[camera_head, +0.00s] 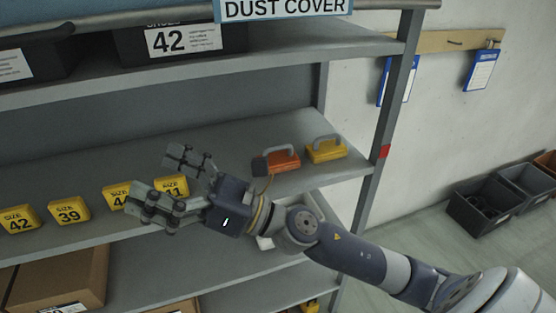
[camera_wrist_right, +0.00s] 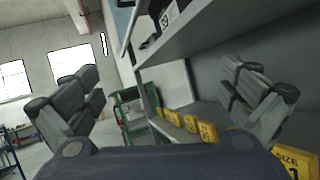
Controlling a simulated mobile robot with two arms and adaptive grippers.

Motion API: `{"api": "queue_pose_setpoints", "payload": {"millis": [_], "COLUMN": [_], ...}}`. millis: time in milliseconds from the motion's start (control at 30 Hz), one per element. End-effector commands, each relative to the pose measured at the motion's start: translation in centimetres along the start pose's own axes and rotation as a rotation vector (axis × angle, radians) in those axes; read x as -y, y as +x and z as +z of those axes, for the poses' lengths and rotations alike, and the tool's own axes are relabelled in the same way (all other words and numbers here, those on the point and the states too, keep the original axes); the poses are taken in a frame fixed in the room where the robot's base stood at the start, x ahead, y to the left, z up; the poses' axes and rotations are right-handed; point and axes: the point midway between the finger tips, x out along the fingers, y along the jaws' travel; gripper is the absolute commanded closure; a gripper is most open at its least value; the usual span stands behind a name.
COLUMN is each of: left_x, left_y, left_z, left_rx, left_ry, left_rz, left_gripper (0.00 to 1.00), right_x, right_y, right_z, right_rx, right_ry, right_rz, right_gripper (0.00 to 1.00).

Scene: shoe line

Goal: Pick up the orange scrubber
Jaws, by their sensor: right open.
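The orange scrubber (camera_head: 283,160) has a grey handle on top and lies on the middle shelf (camera_head: 235,140), toward its right end, in the head view. A dark grey block-like part sits at its left end. My right gripper (camera_head: 165,182) is open and empty, in front of the shelf and to the left of the scrubber, with its fingers pointing left. In the right wrist view, the open fingers of the right gripper (camera_wrist_right: 160,105) stand wide apart. The scrubber is not visible there. My left gripper is not in view.
A yellow scrubber-like block (camera_head: 326,152) with a grey handle stands right of the orange one. Several yellow size blocks (camera_head: 69,211) line the shelf's front left. The upper shelf (camera_head: 270,52) overhangs, and a grey post (camera_head: 387,125) bounds the right side.

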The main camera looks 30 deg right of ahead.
Motion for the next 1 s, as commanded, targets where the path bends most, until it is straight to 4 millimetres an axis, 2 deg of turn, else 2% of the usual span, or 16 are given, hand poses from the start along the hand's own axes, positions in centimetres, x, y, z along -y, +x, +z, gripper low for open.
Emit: {"api": "queue_pose_setpoints", "payload": {"millis": [33,100,200,267,333,433,567,600,700,833,900,1000], "left_x": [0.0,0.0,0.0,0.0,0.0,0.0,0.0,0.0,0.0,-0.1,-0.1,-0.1], "left_y": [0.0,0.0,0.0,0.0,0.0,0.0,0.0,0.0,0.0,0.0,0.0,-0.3], "left_z": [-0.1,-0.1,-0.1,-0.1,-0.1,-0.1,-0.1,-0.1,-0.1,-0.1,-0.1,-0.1], "left_rx": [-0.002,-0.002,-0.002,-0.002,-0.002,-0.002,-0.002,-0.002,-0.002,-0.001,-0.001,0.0], "left_ry": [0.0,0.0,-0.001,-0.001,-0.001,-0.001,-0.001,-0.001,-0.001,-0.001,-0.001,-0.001], "left_rz": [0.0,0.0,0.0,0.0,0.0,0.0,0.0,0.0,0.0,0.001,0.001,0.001], "left_gripper": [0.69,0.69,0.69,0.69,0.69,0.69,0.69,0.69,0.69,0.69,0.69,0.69], "right_x": [-1.5,-3.2,-3.8,-3.0,-1.1,3.3,10.2,12.2,16.1,19.0,19.8,20.6], "right_y": [0.3,0.1,-1.6,-3.1,-5.4,-9.5,-15.3,-17.0,-20.7,-24.1,-25.1,-25.5], "right_z": [-0.9,-2.9,-6.3,-8.2,-10.1,-11.5,-10.2,-9.2,-6.2,-2.8,-1.7,-0.8], "right_rx": [-0.071,-0.171,-0.324,-0.424,-0.55,-0.756,-1.056,-1.148,-1.358,-1.55,-1.609,-1.646], "right_ry": [-0.178,-0.421,-0.756,-0.949,-1.159,-1.424,-1.671,-1.717,-1.779,-1.782,-1.773,-1.763], "right_rz": [0.106,0.255,0.463,0.588,0.734,0.943,1.204,1.275,1.427,1.557,1.595,1.619], "right_gripper": [0.0,0.0,0.0,0.0,0.0,0.0,0.0,0.0,0.0,0.0,0.0,0.0]}}
